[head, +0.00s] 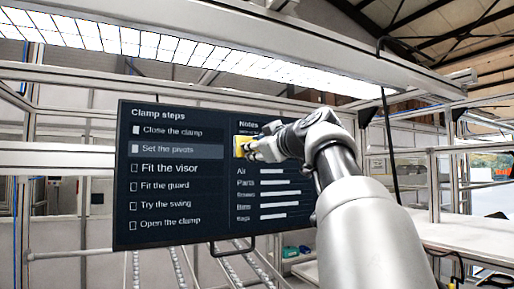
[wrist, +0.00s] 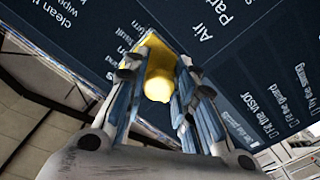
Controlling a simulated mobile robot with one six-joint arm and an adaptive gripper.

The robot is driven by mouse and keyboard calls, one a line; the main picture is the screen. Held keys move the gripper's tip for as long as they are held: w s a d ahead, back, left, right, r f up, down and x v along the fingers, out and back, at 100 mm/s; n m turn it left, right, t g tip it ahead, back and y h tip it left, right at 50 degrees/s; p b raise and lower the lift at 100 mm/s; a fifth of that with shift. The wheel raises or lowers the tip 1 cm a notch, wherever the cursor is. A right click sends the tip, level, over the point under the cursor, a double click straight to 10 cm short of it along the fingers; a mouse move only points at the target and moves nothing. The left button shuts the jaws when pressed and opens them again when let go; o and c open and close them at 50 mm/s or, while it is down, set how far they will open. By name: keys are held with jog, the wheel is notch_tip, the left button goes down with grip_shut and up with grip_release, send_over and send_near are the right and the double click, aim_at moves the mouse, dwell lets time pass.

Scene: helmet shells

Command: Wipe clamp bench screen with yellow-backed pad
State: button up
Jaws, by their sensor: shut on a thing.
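The clamp bench screen (head: 175,205) is a dark panel with a "Clamp steps" list on its left and "Notes" with bars on its right. My gripper (head: 250,149) is shut on the yellow-backed pad (head: 240,146) in front of the screen's middle, just below "Notes". In the wrist view the pad (wrist: 158,70) sits between both fingers, close against the screen (wrist: 235,45). I cannot tell whether the pad's face touches the screen. My gripper and arm hide part of the Notes side.
A lit panel (head: 130,38) hangs above on a metal frame. Roller rails (head: 230,268) run below the screen. Small green items (head: 291,251) lie behind it at the lower right. A pale table (head: 465,238) stands on the right.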

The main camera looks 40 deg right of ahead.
jog(key=shift+w+d+p, duration=0.15)
jog(key=shift+w+p, duration=0.15)
jog(key=shift+w, duration=0.4)
jog(key=shift+d, duration=0.15)
jog(key=shift+b, duration=0.4)
dwell(0.9)
jog(key=shift+s+a+f+b, duration=0.1)
jog(key=shift+s+a+b, duration=0.2)
jog(key=shift+s+b, duration=0.3)
jog(key=shift+b+v, duration=1.05)
jog(key=shift+v, duration=1.3)
